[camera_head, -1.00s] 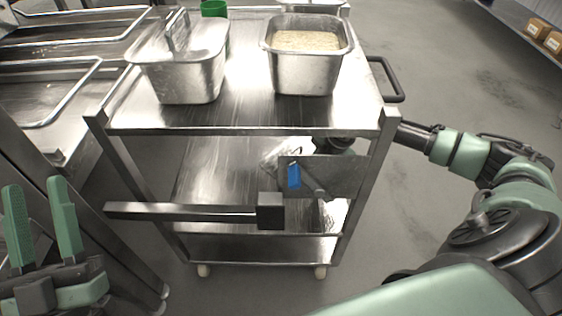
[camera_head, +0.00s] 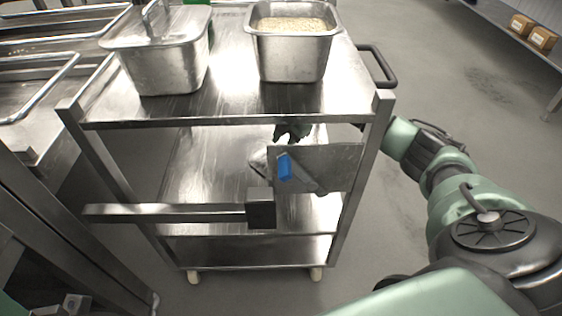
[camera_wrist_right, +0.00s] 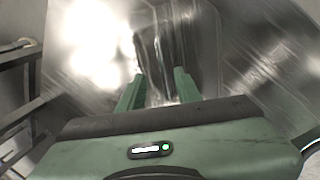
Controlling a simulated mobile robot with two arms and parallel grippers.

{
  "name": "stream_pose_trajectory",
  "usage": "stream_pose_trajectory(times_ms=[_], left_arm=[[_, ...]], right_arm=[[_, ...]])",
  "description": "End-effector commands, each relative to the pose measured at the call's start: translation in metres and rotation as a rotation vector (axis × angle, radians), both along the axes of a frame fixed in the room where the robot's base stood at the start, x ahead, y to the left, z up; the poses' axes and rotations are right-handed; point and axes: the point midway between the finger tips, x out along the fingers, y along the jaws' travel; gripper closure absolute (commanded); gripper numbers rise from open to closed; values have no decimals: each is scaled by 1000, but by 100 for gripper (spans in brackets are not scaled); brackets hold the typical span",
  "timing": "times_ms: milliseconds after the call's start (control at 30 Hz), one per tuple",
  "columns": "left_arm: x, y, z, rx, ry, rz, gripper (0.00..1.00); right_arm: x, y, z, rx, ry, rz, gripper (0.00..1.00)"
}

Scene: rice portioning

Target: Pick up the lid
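A lidded metal container (camera_head: 165,75) stands at the left of the cart top, its lid (camera_head: 130,33) carrying an upright handle. In the head view my right arm reaches from the right under the cart top, and my right gripper (camera_head: 292,130) is partly hidden behind a hanging metal plate. In the right wrist view the two green fingers of the right gripper (camera_wrist_right: 158,88) are apart, with shiny metal close around and between them. A bright object (camera_head: 258,160) on the shelf is mostly hidden by the plate; I cannot tell if it is another lid. My left fingers are out of frame.
An open metal pan of rice (camera_head: 292,60) stands on the cart top (camera_head: 235,100). The hanging plate (camera_head: 335,165) carries a blue item (camera_head: 285,167). A bar (camera_head: 165,212) juts across the cart's front. A black handle (camera_head: 385,65) sticks out right. Floor at right is clear.

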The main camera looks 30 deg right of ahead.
Motion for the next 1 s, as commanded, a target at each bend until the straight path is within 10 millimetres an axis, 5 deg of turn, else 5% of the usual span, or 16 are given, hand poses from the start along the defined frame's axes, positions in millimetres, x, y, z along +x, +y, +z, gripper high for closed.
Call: stream_pose_trajectory(times_ms=[100,433,600,1000], left_arm=[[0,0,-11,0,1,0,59],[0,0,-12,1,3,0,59],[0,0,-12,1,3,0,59],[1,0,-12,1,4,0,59]], right_arm=[[2,0,-24,-1,6,-1,66],[4,0,-28,-3,4,-1,66],[4,0,-28,-2,4,0,100],[4,0,-29,-2,5,-1,100]])
